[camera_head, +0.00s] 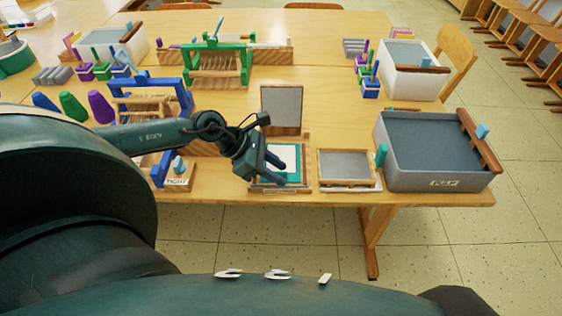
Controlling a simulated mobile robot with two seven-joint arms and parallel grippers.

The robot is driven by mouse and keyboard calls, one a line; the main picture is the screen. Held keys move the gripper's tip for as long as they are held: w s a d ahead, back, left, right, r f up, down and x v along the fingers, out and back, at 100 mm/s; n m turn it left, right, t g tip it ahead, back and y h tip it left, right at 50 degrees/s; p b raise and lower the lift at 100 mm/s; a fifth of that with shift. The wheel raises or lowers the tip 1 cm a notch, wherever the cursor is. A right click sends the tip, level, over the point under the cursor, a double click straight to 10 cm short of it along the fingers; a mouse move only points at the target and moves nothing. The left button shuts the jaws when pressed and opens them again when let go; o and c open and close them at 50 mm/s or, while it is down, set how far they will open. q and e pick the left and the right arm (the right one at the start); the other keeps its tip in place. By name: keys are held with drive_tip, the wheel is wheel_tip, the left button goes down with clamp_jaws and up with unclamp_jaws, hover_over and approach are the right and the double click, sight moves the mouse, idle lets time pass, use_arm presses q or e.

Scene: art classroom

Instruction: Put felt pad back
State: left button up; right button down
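My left arm comes in from the left, and its dark gripper (281,174) is over the front of the table. Its two fingers look spread, with a gap between them and nothing clearly held. Below and beside the fingers is a wooden tray (262,188) holding a teal-edged square with a white middle (290,157). The gripper hides part of this square, and I cannot tell whether the fingers touch it. A flat grey pad (345,165) lies in a wooden frame just to the right. I cannot tell for sure which piece is the felt pad. My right gripper is out of view.
A grey open bin (435,185) with a wooden bar stands at the table's right end. An upright wooden-framed board (281,108) stands behind the tray. A blue rack (150,95) and purple and green cones (73,106) are at left. Bare tabletop (335,110) lies behind the frames.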

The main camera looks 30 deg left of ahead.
use_arm(q)
drive_tip(key=shift+c, duration=0.5)
clamp_jaws()
